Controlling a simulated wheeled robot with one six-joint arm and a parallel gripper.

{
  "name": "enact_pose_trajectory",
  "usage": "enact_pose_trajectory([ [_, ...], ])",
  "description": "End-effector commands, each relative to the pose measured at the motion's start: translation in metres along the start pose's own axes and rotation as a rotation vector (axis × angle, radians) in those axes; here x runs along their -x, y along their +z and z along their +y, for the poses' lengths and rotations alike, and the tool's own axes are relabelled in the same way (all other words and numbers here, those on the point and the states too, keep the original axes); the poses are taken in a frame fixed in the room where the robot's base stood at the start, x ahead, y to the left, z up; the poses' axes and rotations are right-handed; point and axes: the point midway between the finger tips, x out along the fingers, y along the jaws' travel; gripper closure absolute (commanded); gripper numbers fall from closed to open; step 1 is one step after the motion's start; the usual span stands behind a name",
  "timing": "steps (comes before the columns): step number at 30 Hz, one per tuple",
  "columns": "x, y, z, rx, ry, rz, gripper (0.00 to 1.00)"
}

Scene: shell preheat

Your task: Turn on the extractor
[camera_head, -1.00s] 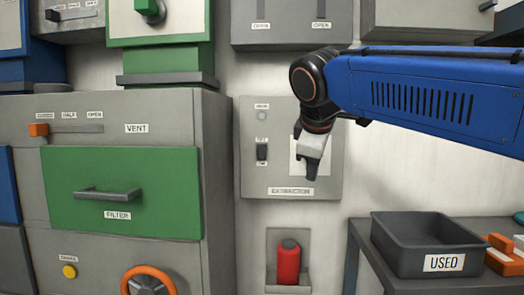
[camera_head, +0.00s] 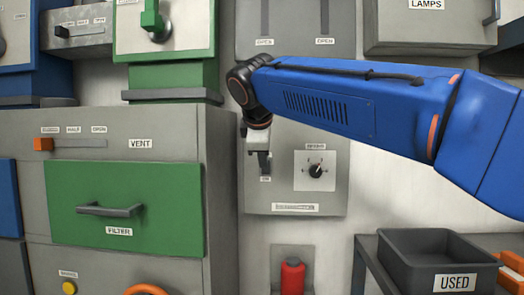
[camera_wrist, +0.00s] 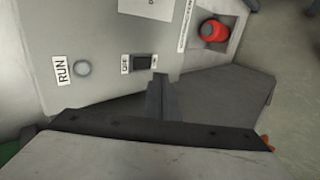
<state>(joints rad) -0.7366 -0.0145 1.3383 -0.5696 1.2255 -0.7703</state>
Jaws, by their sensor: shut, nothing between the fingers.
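The extraction panel (camera_head: 335,200) is a grey plate on the wall in the head view. Its black switch (camera_wrist: 142,62) shows in the wrist view between an OFF label and another small label, probably ON. The grey RUN lamp (camera_wrist: 82,68) looks unlit. My gripper (camera_head: 264,163) is shut and empty, pointing down in front of the panel's left part, and hides the switch and lamp in the head view. In the wrist view my fingertips (camera_wrist: 160,80) are close to the end of the switch away from OFF. I cannot tell if they touch it.
A dial (camera_head: 315,170) sits right of my gripper on the panel. The grey cabinet with a green FILTER drawer (camera_head: 160,215) stands close on the left. A red cylinder (camera_head: 292,277) is below the panel. A USED bin (camera_head: 400,250) stands lower right.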

Motion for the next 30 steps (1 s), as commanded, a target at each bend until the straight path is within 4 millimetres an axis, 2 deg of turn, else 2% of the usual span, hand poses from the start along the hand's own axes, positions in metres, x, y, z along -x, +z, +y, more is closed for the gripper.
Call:
enact_pose_trajectory([
  [6, -0.04, 0.0, -0.001, 0.0, -0.002, -0.002, 1.0],
  [12, -0.059, 0.0, 0.016, -0.001, -0.002, -0.001, 1.0],
  [18, -0.067, 0.0, 0.023, -0.001, 0.0, 0.0, 1.0],
  [30, -0.071, 0.0, 0.024, 0.0, -0.001, 0.0, 1.0],
])
